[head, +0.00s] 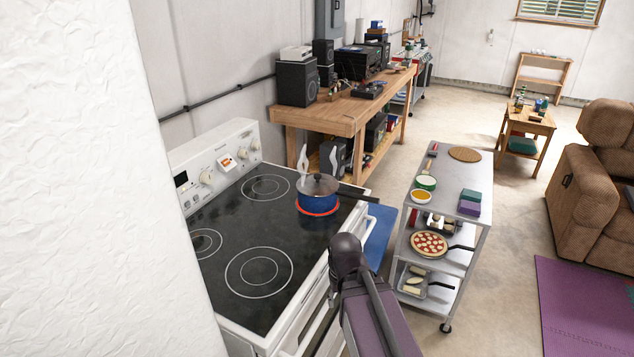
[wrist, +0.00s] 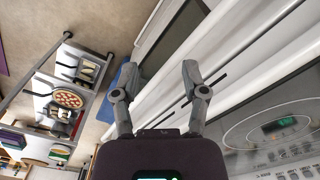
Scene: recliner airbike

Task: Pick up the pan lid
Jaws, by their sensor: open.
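The pan lid (head: 319,183), grey with a dark knob, sits on a blue saucepan (head: 318,202) on the stove's far right burner. Steam rises beside the lid, and the burner under the pan glows red. The pan's dark handle points right, over the stove's front edge. My gripper (wrist: 160,72) is open and empty in the wrist view, with its fingers spread in front of the white oven front. The wrist view does not show the lid or pan. In the head view my arm is at the stove's front, and the fingers cannot be made out.
The black stovetop (head: 228,235) is otherwise bare. A metal cart (head: 470,185) with food and a pizza stands to the right. A wooden workbench (head: 335,117) is behind the stove.

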